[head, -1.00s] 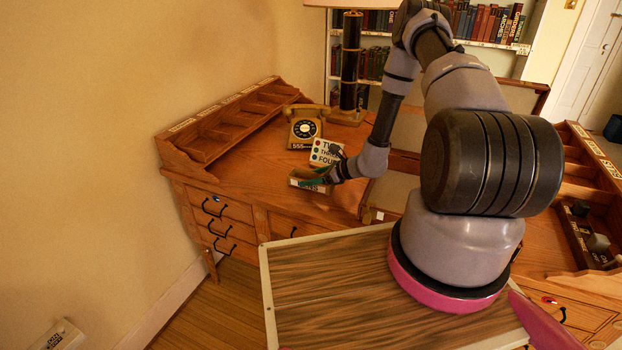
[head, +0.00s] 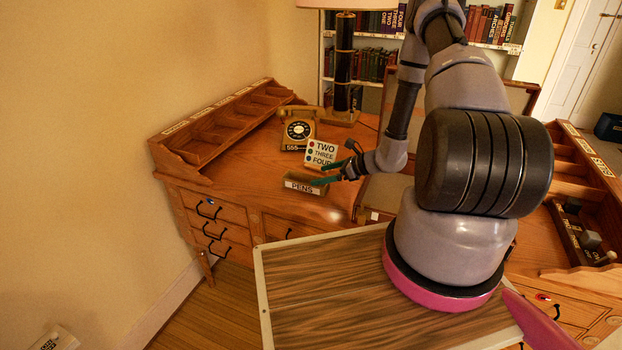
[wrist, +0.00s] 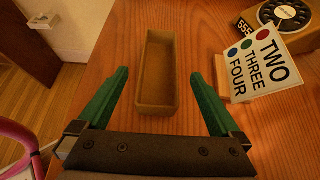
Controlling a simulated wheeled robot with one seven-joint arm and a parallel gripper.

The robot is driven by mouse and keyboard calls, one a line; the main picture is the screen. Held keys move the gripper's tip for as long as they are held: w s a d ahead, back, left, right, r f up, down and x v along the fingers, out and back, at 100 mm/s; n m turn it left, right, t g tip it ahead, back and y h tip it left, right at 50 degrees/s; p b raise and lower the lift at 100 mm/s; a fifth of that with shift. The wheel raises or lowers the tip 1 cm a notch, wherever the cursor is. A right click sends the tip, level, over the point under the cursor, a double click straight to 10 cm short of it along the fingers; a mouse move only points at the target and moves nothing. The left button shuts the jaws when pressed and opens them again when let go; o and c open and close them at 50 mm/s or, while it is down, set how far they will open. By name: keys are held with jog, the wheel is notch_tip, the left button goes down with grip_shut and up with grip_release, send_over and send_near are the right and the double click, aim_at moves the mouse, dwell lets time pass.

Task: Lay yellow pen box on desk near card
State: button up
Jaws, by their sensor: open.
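The pen box (head: 303,184), an open tan-yellow tray with a "PENS" label on its front, rests on the wooden desk (head: 245,180). In the wrist view the empty box (wrist: 158,75) lies just beyond my open gripper (wrist: 158,98), between the lines of its green fingers and apart from them. In the head view my gripper (head: 326,176) is at the box's right side. The card (head: 320,154), white with coloured dots and "TWO THREE FOUR", stands just behind the box; it is to the right in the wrist view (wrist: 262,65).
An old telephone (head: 299,133) stands behind the card, with a lamp (head: 345,75) further back. A compartment rack (head: 215,125) runs along the desk's left side. The desk between rack and box is clear. The desk's edge lies left in the wrist view.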

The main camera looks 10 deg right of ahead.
jog(key=v, duration=0.4)
jog(key=shift+s+d+r, duration=0.1)
jog(key=shift+d, duration=0.05)
jog(key=s+a+r+n+g, duration=0.2)
jog(key=r+n, duration=0.2)
jog(key=r, duration=0.5)
jog(key=s+a+r+n+g, duration=0.15)
jog(key=r+n, duration=0.25)
jog(key=r, duration=0.5)
jog(key=s+a+r+n+g, duration=0.1)
jog(key=s+a+r+n, duration=0.2)
jog(key=r, duration=0.6)
jog(key=s+d+r+n+t+h, duration=0.2)
jog(key=s+r+n+h, duration=0.2)
jog(key=s+r, duration=0.4)
jog(key=s+d+r+n+t+h, duration=0.1)
jog(key=s+r+n+t+h, duration=0.1)
jog(key=s+r+n, duration=0.4)
jog(key=s+r+h, duration=0.1)
jog(key=s+r, duration=0.2)
jog(key=r, duration=0.2)
jog(key=shift+s+d+h, duration=0.15)
jog(key=shift+d+h, duration=0.25)
jog(key=shift+t, duration=0.25)
